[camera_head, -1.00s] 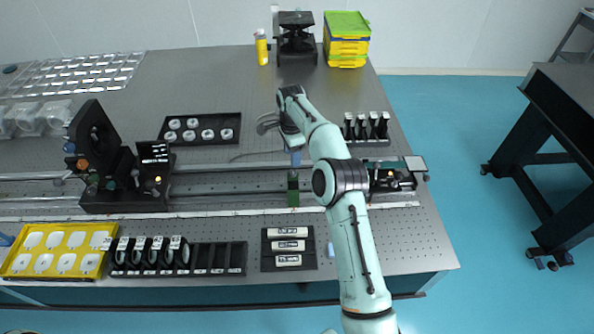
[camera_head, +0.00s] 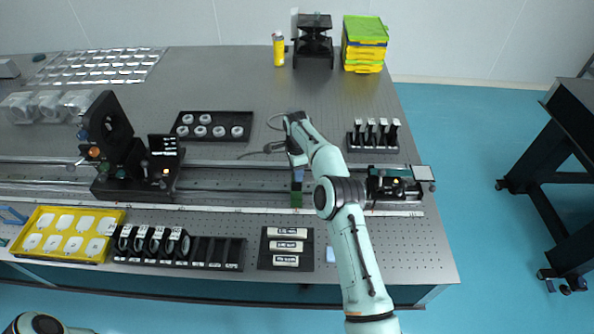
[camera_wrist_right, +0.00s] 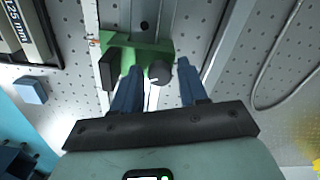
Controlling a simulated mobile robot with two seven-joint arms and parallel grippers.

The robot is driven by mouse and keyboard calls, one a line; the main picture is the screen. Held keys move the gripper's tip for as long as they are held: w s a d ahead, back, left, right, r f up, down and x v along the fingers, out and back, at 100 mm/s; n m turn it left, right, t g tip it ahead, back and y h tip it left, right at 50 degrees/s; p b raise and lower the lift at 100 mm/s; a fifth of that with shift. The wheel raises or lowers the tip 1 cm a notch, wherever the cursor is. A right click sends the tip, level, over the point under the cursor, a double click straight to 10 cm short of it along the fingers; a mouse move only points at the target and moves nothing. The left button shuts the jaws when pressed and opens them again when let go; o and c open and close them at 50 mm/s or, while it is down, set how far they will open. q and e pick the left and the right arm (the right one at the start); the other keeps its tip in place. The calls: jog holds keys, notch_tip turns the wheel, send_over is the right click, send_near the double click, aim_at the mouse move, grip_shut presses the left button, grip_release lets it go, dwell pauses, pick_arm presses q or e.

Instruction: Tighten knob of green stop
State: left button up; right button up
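The green stop (camera_head: 296,200) sits on the rail near the middle of the table in the head view. In the right wrist view the green stop (camera_wrist_right: 140,52) spans the rail, with a dark round knob (camera_wrist_right: 160,71) on its near side and a black block at its left. My right gripper (camera_head: 298,178) is over the rail at the stop. In the wrist view its blue fingers (camera_wrist_right: 159,68) are apart, one on each side of the knob, with gaps showing. Contact cannot be told. My left gripper is not in view; only part of my left arm shows at the bottom left.
A black optical mount (camera_head: 125,150) stands on the rail to the left, and a carriage (camera_head: 395,187) stands to the right. A black tray of lens holders (camera_head: 180,247) and a labelled black tray (camera_head: 286,247) lie in front.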

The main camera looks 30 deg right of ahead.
grip_shut()
